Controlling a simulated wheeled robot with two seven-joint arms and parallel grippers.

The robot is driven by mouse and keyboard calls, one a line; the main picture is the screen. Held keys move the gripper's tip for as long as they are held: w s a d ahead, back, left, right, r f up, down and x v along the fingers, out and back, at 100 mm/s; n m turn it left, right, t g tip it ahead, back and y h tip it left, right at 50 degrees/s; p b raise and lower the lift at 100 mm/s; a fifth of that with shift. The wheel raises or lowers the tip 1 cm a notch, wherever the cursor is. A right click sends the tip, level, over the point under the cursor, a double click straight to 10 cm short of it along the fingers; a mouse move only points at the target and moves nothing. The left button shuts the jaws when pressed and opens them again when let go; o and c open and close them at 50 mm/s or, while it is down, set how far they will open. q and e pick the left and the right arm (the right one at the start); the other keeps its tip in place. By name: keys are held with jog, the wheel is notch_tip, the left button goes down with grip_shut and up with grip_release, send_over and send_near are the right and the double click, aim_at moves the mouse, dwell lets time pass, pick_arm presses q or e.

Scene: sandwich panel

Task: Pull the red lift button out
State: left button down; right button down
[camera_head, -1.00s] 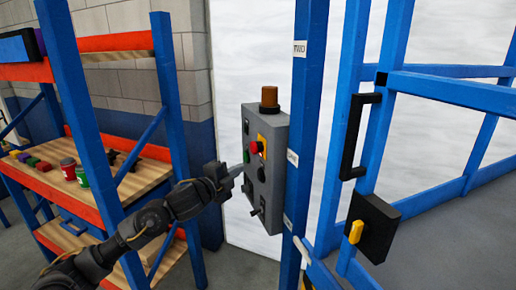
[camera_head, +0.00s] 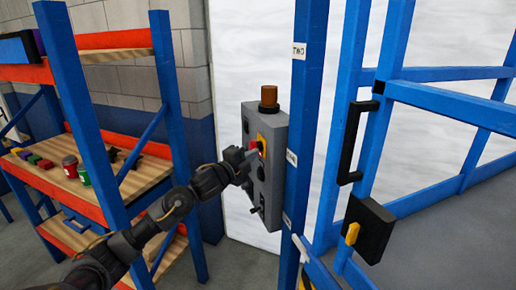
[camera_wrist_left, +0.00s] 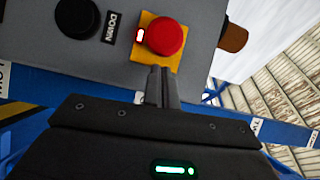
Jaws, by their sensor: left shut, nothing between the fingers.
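The red lift button (camera_wrist_left: 164,36) sits on a yellow plate (camera_wrist_left: 145,52) on the face of the grey control box (camera_head: 277,198). In the left wrist view the button shows whole, just beyond my fingertips. My left gripper (camera_head: 250,151) is in front of the box, with its tips at the button, which it mostly hides in the head view. In the left wrist view its fingers (camera_wrist_left: 161,74) are shut together with nothing between them. I cannot tell whether they touch the button. My right gripper is not in view.
A black button (camera_wrist_left: 77,18) with a DOWN label is beside the red one. A blue post (camera_head: 303,110) stands right of the box, then a blue gate with a black handle (camera_head: 356,142). Shelving (camera_head: 60,185) with cans and small blocks is at the left.

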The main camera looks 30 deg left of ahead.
aim_at(257, 147)
pick_arm(q)
jog(key=shift+w+d+r+p, duration=0.1)
jog(key=shift+w+p, duration=0.05)
jog(key=shift+w, duration=0.35)
jog(key=shift+w+d+r+p, duration=0.1)
jog(key=shift+w+p, duration=0.05)
jog(key=shift+w, duration=0.35)
jog(key=shift+w+f, duration=0.15)
jog(key=shift+w, duration=0.25)
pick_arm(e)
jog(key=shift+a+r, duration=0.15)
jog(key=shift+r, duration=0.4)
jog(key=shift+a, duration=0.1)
